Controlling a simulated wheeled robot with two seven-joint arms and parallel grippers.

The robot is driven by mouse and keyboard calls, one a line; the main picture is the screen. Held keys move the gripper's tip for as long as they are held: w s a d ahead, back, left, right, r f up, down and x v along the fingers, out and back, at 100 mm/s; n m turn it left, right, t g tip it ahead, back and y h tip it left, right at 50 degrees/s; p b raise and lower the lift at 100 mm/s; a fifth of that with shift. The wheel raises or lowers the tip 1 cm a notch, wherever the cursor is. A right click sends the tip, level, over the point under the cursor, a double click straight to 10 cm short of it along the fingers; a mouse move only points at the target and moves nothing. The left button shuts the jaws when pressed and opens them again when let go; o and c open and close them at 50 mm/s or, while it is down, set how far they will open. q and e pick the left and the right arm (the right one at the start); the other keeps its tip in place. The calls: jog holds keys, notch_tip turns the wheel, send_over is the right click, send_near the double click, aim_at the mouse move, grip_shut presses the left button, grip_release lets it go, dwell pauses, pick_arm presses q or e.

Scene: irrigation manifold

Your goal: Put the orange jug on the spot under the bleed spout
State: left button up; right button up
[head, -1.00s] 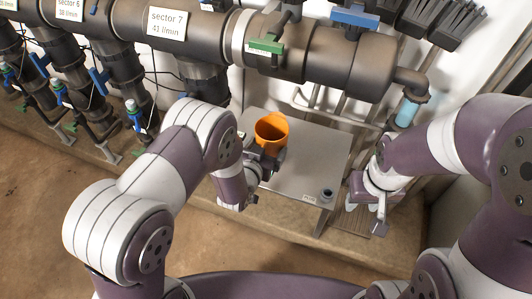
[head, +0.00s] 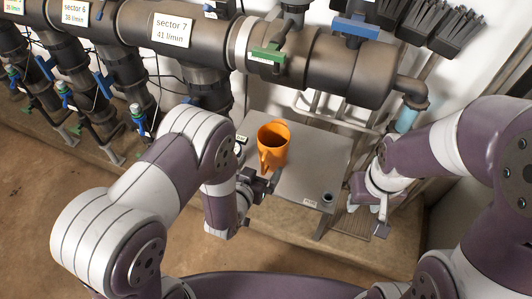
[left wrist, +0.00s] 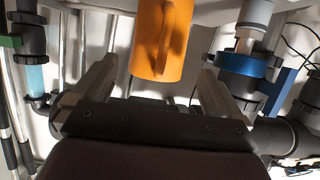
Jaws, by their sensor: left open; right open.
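The orange jug (head: 273,146) stands upright on the grey table, with its handle towards me. My left gripper (head: 260,183) is open and empty, on the near side of the jug. In the left wrist view the jug (left wrist: 160,40) lies ahead between the open fingers, handle facing the camera, apart from the palm. A pale blue clear tube (head: 406,118) hangs from the elbow at the manifold's right end and looks like the bleed spout. The place below it is largely hidden by my right arm. My right gripper (head: 380,215) is open and empty, right of the table.
The grey table (head: 308,165) has bare room right of the jug. A small dark cup-like part (head: 327,197) and a label sit at its near right corner. The large manifold pipe (head: 320,62) with green and blue valve handles runs behind. A slatted patch (head: 345,222) shows beside my right gripper.

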pick_arm(q)
jog(key=s+a+r+n+g+y, duration=0.3)
jog(key=s+a+r+g+y, duration=0.1)
jog(key=s+a+r+g, duration=0.8)
jog(key=shift+s+a+p, duration=0.4)
jog(key=shift+s+a, duration=0.15)
jog(key=shift+s, duration=0.5)
jog(key=shift+c, duration=0.2)
